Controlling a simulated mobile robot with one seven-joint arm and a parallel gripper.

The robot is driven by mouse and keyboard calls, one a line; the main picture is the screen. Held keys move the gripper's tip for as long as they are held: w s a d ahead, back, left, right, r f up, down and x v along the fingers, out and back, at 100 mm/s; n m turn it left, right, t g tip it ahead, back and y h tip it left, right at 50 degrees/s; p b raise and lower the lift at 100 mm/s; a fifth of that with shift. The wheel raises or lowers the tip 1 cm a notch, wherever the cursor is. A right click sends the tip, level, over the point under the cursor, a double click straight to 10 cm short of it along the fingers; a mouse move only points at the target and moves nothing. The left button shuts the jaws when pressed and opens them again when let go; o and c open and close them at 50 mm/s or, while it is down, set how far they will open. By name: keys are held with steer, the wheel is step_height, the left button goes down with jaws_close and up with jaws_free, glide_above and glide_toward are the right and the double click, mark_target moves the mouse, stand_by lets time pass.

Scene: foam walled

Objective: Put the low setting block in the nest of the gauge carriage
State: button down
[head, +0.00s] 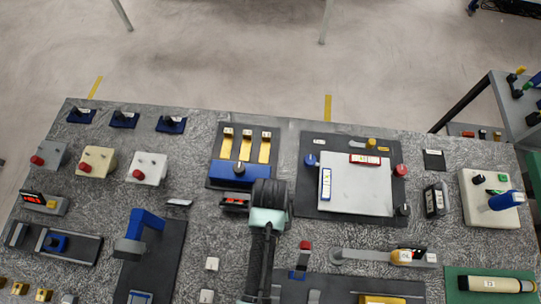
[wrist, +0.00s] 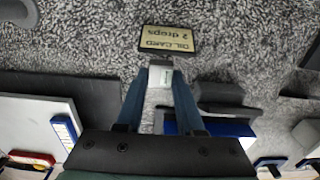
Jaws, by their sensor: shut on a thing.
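My gripper (wrist: 163,78) is shut on a small pale grey block (wrist: 158,98) with a light label, held between its two blue fingers. I take it for the low setting block; its height is not clear. In the head view my gripper (head: 268,193) is over the middle of the bench, and my arm hides the block. The gauge carriage is hard to single out. No nest shows clearly.
Two pale labelled blocks (head: 212,263) (head: 206,297) stand left of my arm. An oil card (wrist: 167,39) lies beyond my fingertips. A blue fixture (head: 240,172) with brass strips is close by my gripper. A white plate (head: 362,195) lies to the right.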

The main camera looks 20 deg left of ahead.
steer(key=shift+f, duration=1.05)
steer(key=shift+f, duration=0.1)
steer(key=shift+f, duration=0.1)
steer(key=c, duration=0.5)
jaws_free()
